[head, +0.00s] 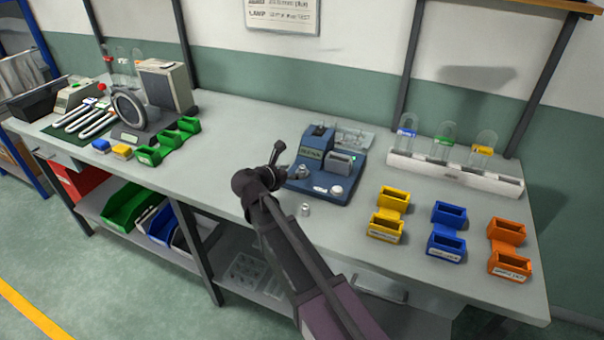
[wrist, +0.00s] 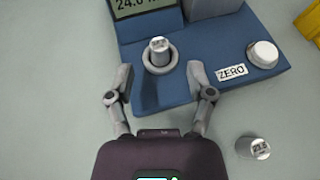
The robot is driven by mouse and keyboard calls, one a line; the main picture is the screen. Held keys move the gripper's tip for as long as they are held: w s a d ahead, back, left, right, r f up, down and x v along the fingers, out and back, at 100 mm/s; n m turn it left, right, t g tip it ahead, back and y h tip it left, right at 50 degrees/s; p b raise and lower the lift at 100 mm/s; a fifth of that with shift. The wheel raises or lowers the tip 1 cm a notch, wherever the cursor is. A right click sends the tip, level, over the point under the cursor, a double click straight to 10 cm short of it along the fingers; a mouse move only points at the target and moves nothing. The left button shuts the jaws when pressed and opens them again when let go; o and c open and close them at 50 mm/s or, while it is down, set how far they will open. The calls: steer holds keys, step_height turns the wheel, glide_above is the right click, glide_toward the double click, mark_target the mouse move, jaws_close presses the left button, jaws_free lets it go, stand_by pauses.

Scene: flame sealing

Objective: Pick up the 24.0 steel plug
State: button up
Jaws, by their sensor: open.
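A small steel plug (wrist: 159,47) stands upright in a round ring seat on the blue gauge (wrist: 190,85), whose display (wrist: 138,5) starts with 24.0. The marking on the plug's top is too small to read surely. My gripper (wrist: 158,72) is open and empty, with one finger on each side just short of the plug. A second steel plug (wrist: 252,148), its top marked 23.5, stands on the bench to the right; it also shows in the head view (head: 304,210). My gripper (head: 276,155) is at the left edge of the gauge (head: 325,195) there.
A white ZERO label (wrist: 231,73) and a round knob (wrist: 263,54) lie right of the seat. Yellow (head: 386,228), blue (head: 445,247) and orange bins (head: 509,264) stand at the right. A white rack (head: 450,176) with glass tubes is behind them.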

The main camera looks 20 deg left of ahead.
mark_target(300, 168)
stand_by(0.3)
steer(key=shift+b+x, duration=1)
steer(key=shift+x, duration=1.6)
steer(key=shift+c, duration=0.2)
jaws_close()
